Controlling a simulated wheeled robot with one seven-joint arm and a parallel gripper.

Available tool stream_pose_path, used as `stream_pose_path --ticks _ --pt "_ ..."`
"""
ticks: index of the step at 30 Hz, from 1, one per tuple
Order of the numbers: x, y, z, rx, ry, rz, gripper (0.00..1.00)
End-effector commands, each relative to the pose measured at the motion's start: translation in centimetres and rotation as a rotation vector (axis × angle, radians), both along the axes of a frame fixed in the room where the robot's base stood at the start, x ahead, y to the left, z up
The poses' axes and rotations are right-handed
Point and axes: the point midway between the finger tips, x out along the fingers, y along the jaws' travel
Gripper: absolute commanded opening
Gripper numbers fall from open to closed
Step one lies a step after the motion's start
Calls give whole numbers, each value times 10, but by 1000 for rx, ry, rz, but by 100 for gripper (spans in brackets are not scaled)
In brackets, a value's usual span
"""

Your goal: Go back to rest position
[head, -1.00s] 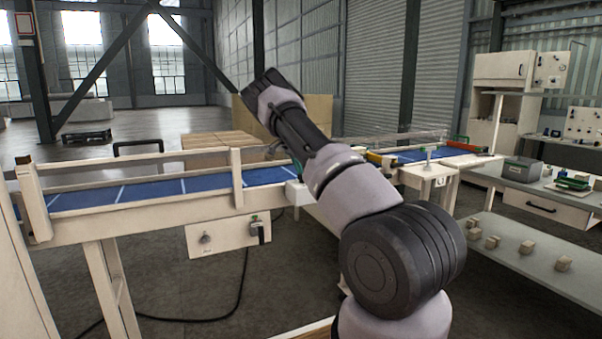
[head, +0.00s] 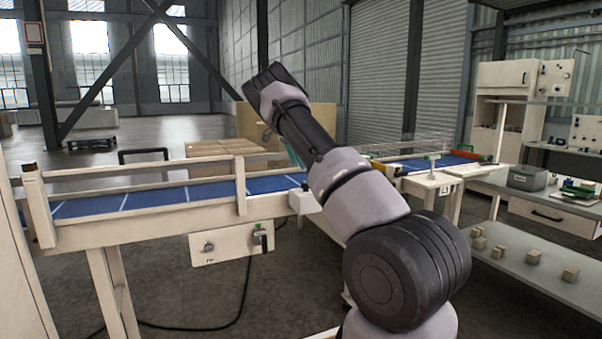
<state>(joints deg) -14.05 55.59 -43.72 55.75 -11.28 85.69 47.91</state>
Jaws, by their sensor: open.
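My arm rises from the bottom right of the head view and bends at a dark and pale joint near the top middle. The end of my arm is hidden behind its own links, so my gripper cannot be made out. A small grey part and a teal sliver show at the left edge of the arm, but I cannot tell what they belong to. The blue conveyor belt (head: 150,198) with pale wooden rails runs behind the arm from left to right.
A control box (head: 232,243) hangs on the conveyor's front. Stacked cartons (head: 222,150) stand behind it. At right, a workbench (head: 490,184) carries a grey bin (head: 527,178), with several small blocks on its lower shelf. A dark cable lies on the floor.

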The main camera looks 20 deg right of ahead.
Motion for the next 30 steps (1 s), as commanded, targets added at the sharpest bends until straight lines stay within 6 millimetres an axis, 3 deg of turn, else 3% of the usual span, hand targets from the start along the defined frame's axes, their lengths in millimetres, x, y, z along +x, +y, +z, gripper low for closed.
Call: stream_pose_path --ticks 6,22,26,30 --pt "0 7 16 -1 -1 0 83" --pt "-4 5 22 11 -4 3 83" --pt "-21 0 46 70 -23 27 83" --pt "-58 -3 85 174 -60 98 83"
